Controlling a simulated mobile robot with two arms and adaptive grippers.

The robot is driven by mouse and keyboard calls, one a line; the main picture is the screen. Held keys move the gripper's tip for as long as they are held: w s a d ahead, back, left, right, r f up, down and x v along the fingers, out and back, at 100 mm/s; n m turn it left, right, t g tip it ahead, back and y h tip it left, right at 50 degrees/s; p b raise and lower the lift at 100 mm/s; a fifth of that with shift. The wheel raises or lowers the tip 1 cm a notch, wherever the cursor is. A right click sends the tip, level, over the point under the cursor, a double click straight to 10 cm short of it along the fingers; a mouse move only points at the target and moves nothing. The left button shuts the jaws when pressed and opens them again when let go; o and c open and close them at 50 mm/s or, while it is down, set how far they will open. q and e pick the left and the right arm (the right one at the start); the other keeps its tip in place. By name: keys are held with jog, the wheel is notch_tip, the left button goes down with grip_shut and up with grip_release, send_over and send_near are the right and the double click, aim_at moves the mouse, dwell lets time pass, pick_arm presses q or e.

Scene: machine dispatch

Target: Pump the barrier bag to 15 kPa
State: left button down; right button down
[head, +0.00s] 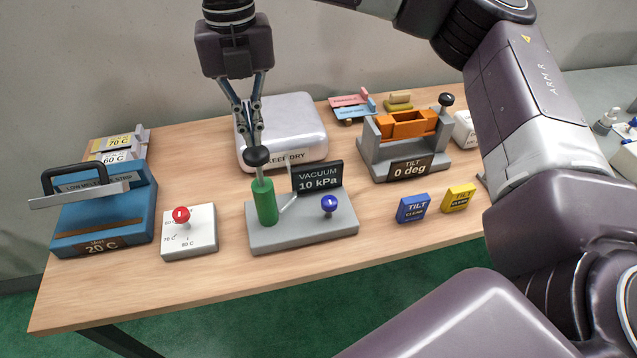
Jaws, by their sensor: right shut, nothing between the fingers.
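The vacuum station (300,237) is a grey base at the middle front of the table. It carries a green pump cylinder (265,203) with a rod and a black knob (257,156) on top. Its dark display (318,178) reads "VACUUM 10 kPa". A blue-knobbed lever (329,204) stands at its right. A white, rounded, bag-like object (300,124) lies behind the pump; its label is partly covered, ending in "DRY". My right gripper (253,140) points down and is shut, empty, with its fingertips at the pump's black knob; contact is unclear. My left gripper is out of view.
A blue heater unit (105,217) reading 20 C and a red-knobbed dial box (190,235) stand at left. A grey tilt fixture (380,155) with an orange piece stands behind right. Blue (413,208) and yellow (458,198) tilt boxes lie at front right. My right arm covers the right side.

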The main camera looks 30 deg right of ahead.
aim_at(255, 151)
jog(key=shift+f, duration=0.15)
jog(key=shift+f+b, duration=1.45)
jog(key=shift+f, duration=0.15)
jog(key=shift+r, duration=0.1)
jog(key=shift+r+p, duration=2.25)
jog(key=shift+r, duration=1.35)
